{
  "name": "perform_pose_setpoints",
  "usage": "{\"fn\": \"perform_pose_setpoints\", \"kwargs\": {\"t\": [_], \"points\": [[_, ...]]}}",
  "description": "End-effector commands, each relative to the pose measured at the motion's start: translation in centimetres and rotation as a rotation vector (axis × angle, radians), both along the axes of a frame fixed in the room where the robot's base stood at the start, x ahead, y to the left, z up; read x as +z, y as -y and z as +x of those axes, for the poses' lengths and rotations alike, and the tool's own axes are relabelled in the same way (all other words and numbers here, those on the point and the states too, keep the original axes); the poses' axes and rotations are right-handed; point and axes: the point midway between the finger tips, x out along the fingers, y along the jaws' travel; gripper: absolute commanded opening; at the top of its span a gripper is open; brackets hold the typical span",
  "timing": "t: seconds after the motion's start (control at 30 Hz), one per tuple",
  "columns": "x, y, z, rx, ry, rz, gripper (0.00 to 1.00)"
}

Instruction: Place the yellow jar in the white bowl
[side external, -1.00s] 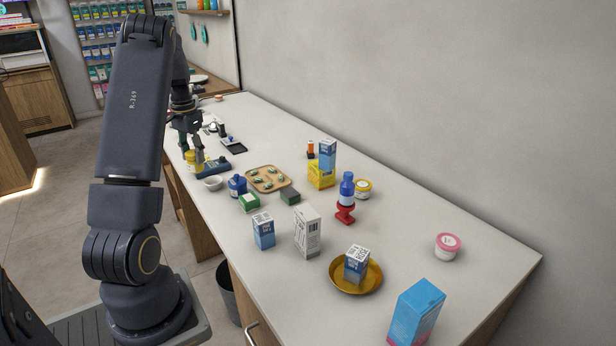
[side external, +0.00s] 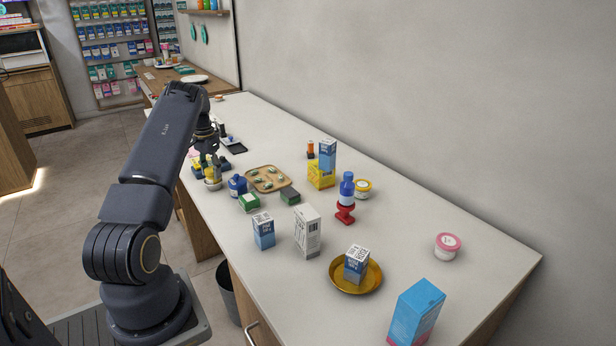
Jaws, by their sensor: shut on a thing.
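The yellow jar (side external: 209,173) is small and partly hidden by my fingers. My gripper (side external: 211,168) is shut on it at the left side of the counter. The small white bowl (side external: 213,187) stands directly below the jar in the picture. The jar is over the bowl or within its rim; I cannot tell whether it touches the bowl.
Another yellow jar (side external: 363,189) is farther right.

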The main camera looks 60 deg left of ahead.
Motion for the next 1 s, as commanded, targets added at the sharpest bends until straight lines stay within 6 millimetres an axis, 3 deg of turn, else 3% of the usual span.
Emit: {"fn": "perform_pose_setpoints", "kwargs": {"t": [0.37,0.4,0.6,1.0], "points": [[-0.49,0.00,0.03,0.000,0.001,0.000,0.11],[-0.44,0.00,0.03,0.000,0.001,0.002,0.50],[-0.43,-0.01,0.02,0.000,0.000,0.001,0.71],[0.37,-0.03,0.03,-0.001,0.001,0.002,0.71]]}}
